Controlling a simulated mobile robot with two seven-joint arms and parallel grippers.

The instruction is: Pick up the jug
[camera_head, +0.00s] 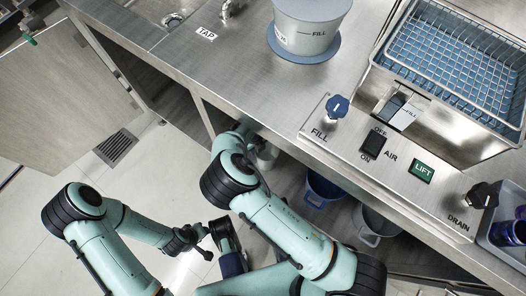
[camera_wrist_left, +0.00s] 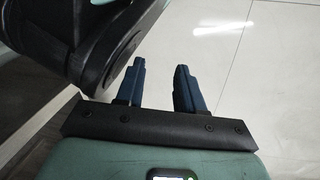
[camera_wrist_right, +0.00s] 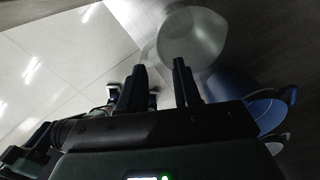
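A pale translucent vessel, which looks like the jug (camera_wrist_right: 205,38), shows in the right wrist view just beyond my right gripper (camera_wrist_right: 160,75). In the head view a pale part of the jug (camera_head: 267,155) shows under the counter edge, beside my right forearm. My right gripper's fingers are apart with nothing seen between them; the right fingertip overlaps the jug in the picture, and I cannot tell if they touch. In the head view that gripper is hidden. My left gripper (camera_wrist_left: 158,82) is open and empty over the floor, away from the jug.
A blue bucket (camera_head: 322,188) and a pale bucket (camera_head: 372,222) stand under the counter, right of the jug. The steel counter (camera_head: 230,72) overhangs them. An open door (camera_head: 60,100) stands left.

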